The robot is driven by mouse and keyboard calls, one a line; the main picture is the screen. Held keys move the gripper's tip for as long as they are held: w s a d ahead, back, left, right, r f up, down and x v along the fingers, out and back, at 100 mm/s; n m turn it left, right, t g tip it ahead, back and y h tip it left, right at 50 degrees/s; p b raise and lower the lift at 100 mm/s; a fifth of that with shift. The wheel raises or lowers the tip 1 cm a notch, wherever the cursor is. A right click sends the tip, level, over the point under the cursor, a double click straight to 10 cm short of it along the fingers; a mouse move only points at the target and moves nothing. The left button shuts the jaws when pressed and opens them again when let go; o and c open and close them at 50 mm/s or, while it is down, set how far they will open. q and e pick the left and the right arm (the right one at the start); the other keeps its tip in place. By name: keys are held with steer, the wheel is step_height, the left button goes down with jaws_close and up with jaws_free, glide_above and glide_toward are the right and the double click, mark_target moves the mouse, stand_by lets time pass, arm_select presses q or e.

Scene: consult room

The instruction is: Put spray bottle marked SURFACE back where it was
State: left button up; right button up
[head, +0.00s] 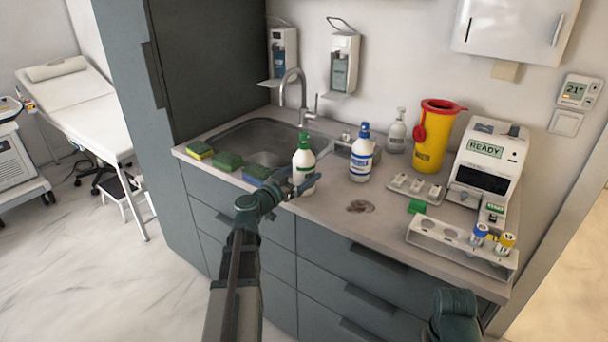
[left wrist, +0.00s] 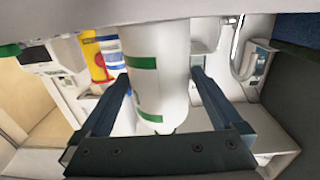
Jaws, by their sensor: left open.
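A white spray bottle with a green top and green label bands (head: 304,164) stands upright on the counter in front of the sink. My left gripper (head: 296,187) is open at this bottle. In the left wrist view the white bottle with green bands (left wrist: 158,72) is between the two spread fingers, with gaps beside it. A second white bottle with a blue top and blue label (head: 361,154) stands to its right. I cannot read the word SURFACE on either label. My right gripper is not visible; only part of my right arm shows at the lower right.
Several sponges (head: 228,161) lie along the sink's front edge (head: 213,141). A dark stain (head: 360,206) marks the counter. A yellow sharps bin (head: 433,138), a clear pump bottle (head: 397,133), a READY machine (head: 490,160) and a tube rack (head: 459,246) stand to the right.

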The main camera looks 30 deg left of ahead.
arm_select(q)
steer(key=shift+w+d, duration=0.1)
steer(key=shift+w, duration=0.65)
steer(key=shift+c, duration=0.3)
jaws_close()
